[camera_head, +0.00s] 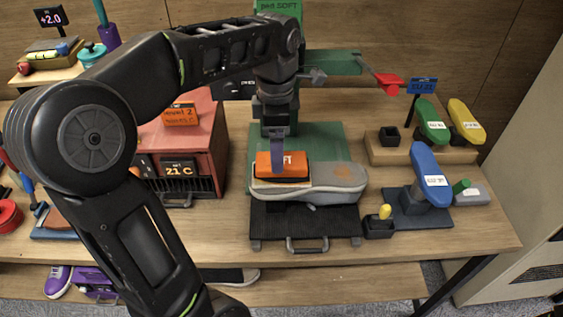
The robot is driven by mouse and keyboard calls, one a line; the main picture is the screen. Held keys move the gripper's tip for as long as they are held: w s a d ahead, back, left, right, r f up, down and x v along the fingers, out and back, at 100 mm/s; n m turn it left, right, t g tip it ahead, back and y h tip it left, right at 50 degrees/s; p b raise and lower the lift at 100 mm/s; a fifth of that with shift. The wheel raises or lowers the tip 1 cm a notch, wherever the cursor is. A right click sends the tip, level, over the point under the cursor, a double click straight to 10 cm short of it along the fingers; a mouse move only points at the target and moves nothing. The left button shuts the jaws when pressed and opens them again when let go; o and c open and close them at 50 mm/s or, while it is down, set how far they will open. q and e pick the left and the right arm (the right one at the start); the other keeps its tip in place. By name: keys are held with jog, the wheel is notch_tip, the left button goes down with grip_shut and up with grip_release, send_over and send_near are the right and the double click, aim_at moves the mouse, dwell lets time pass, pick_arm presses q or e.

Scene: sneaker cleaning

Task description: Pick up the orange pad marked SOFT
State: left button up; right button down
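The orange pad (296,164) shows the letters "FT"; a gripper finger covers the rest of its word. It has a dark lower edge and sits at or just above a grey sneaker (338,181) in the middle of the table. My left gripper (278,162) reaches down from above, with one finger in front of the pad's face. The other finger is hidden, so I cannot tell whether they are closed on the pad or only around it. Whether the pad touches the shoe is also unclear. My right gripper is not in view.
The sneaker lies over a green panel (325,142) and a black handled tray (325,225). A red box (205,140) showing "21 C" stands left, with an orange block (180,116) on it. A blue brush-like item (430,172) and small dark cups are right. My arm crosses the left side.

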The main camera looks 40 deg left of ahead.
pick_arm(q)
notch_tip(320, 180, down, 4)
jog(key=shift+f+p, duration=0.1)
jog(key=shift+p, duration=0.3)
jog(key=shift+w, duration=0.1)
jog(key=c, duration=1.7)
jog(key=shift+r, duration=0.55)
notch_tip(320, 180, up, 5)
jog(key=shift+f+b, duration=0.2)
jog(key=shift+b, duration=0.2)
notch_tip(320, 180, up, 4)
jog(key=p, duration=0.3)
jog(key=shift+r, duration=0.2)
